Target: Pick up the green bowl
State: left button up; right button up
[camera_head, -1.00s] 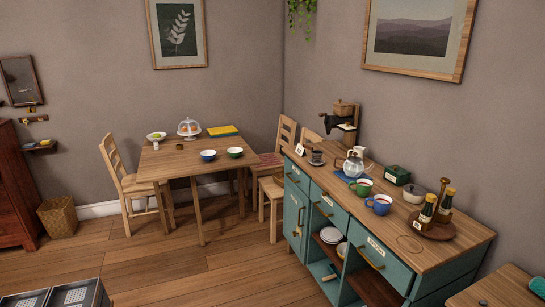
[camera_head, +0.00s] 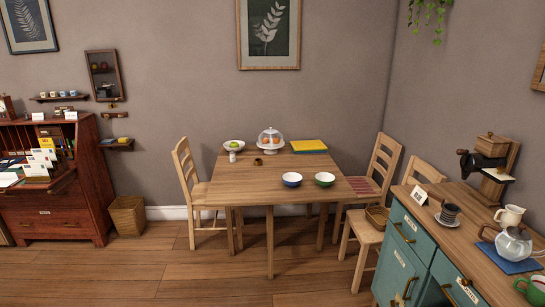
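The green bowl (camera_head: 324,180) sits upright on the wooden dining table (camera_head: 240,189), near its front right part. A blue bowl (camera_head: 291,180) stands just to its left, apart from it. The green bowl has a pale inside and nothing covers it in this view. Neither of my grippers shows in the head view.
A glass-domed cake stand (camera_head: 270,140), a white dish (camera_head: 234,146) and a yellow book (camera_head: 308,146) are at the table's back. Chairs (camera_head: 188,178) flank the table. A teal cabinet (camera_head: 408,262) stands at the right. Floor in front of the table is clear.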

aim_at(325, 179)
jog(key=i+z, duration=0.2)
jog(key=i, duration=0.3)
jog(key=i+j+z, duration=0.2)
jog(key=i, duration=0.3)
jog(key=i+j+z, duration=0.2)
jog(key=i, duration=0.25)
jog(key=i+j+z, duration=0.15)
jog(key=z, duration=0.25)
jog(key=i+j+z, duration=0.6)
jog(key=z, duration=0.15)
